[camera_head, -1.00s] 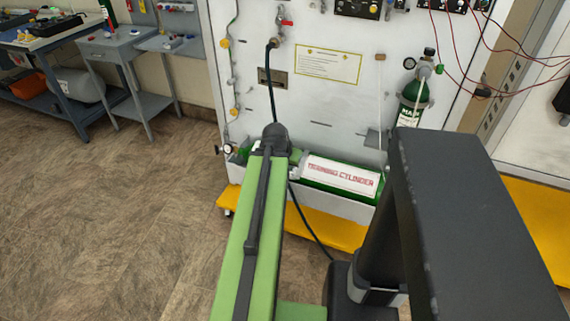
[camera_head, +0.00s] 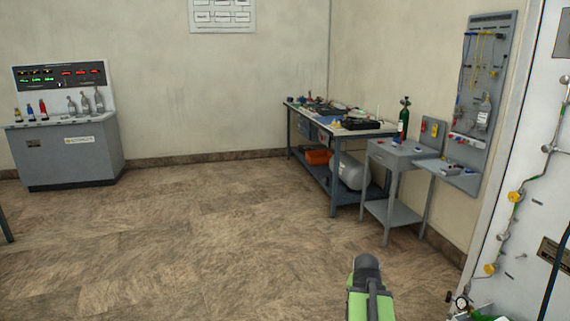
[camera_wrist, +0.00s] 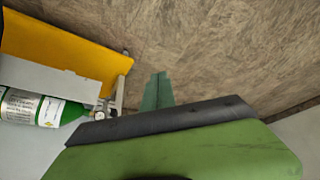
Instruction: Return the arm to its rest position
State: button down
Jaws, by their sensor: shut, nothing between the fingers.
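My arm, a green link with a dark rounded end (camera_head: 368,270), shows at the bottom of the head view, right of centre, above open floor. My gripper is not seen in the head view. In the wrist view my gripper (camera_wrist: 158,90) shows as two teal fingers, shut together and empty, over the brown floor. A broad green and black part of my own arm fills the bottom of that view. A green cylinder with a white label (camera_wrist: 32,108) lies to the left of the fingers, apart from them.
A yellow base ledge (camera_wrist: 65,50) lies left in the wrist view. The white panel (camera_head: 515,235) stands at the right of the head view. A workbench (camera_head: 335,150), a small grey table (camera_head: 392,158) and a grey console (camera_head: 65,150) stand farther back. The middle floor is clear.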

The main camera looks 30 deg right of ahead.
jog(key=w+a+n+y, duration=0.15)
jog(key=w+a, duration=0.25)
jog(key=a, duration=0.5)
jog(key=w+a+f+n, duration=0.1)
jog(key=w+a+n, duration=0.25)
jog(key=a, duration=0.45)
jog(key=w+a+n+y, duration=0.1)
jog(key=w+a, duration=0.4)
jog(key=a, duration=0.4)
jog(key=s+a+f+n+g+y, duration=0.1)
jog(key=s+a+n, duration=0.15)
jog(key=a, duration=0.65)
jog(key=s+a+n+g+y, duration=0.1)
jog(key=s+a+n, duration=0.15)
jog(key=a, duration=0.65)
notch_tip(320, 180, up, 17)
jog(key=n+p, duration=0.1)
jog(key=p, duration=1.5)
jog(key=shift+w+a+f+p, duration=0.15)
jog(key=shift+w+f+p, duration=0.05)
jog(key=shift+w+p, duration=0.2)
